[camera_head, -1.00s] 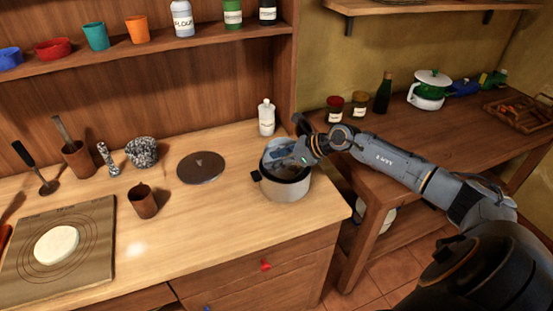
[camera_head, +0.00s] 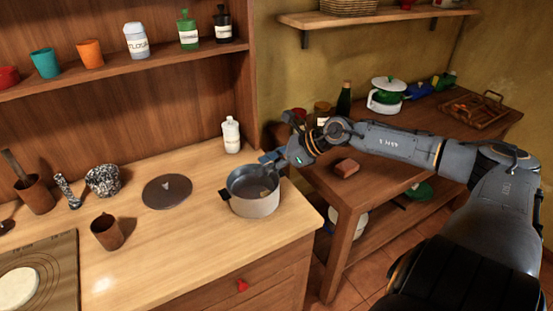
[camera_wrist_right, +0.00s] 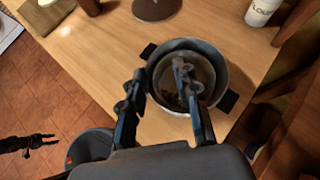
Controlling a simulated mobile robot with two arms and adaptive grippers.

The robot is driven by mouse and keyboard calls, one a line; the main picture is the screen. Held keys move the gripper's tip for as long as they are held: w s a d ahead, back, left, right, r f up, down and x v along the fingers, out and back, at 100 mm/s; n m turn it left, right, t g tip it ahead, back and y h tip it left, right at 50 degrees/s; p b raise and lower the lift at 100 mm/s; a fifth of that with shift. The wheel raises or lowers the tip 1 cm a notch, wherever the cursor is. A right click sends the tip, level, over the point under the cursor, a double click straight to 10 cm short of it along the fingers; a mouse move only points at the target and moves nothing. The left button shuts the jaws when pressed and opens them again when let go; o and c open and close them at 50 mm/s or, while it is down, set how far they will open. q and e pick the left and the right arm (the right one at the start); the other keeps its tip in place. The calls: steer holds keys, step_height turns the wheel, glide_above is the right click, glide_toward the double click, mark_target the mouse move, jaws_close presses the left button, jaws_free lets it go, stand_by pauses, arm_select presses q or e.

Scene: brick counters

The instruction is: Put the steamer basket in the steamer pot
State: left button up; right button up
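The steamer pot (camera_head: 254,205), pale grey with dark handles, stands on the wooden counter near its right end. It also shows in the wrist view (camera_wrist_right: 222,72). A darker round inner wall and a brownish bottom show inside it; I cannot tell for sure whether this is the steamer basket. My right gripper (camera_head: 268,162) is above the pot's back right rim. In the wrist view its fingers (camera_wrist_right: 157,78) are spread and empty, one over the pot's opening and one beside its rim. My left gripper (camera_wrist_right: 42,140) shows small over the floor, its fingers apart.
A flat grey lid (camera_head: 167,191) lies left of the pot. A brown cup (camera_head: 106,232) and a speckled bowl (camera_head: 103,180) stand farther left. A white bottle (camera_head: 231,136) stands behind the pot. A lower side table (camera_head: 395,140) holds jars and a green-white pot (camera_head: 386,97).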

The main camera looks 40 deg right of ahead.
steer(key=shift+p+v, duration=1.35)
steer(key=shift+v, duration=0.45)
steer(key=shift+a, duration=0.15)
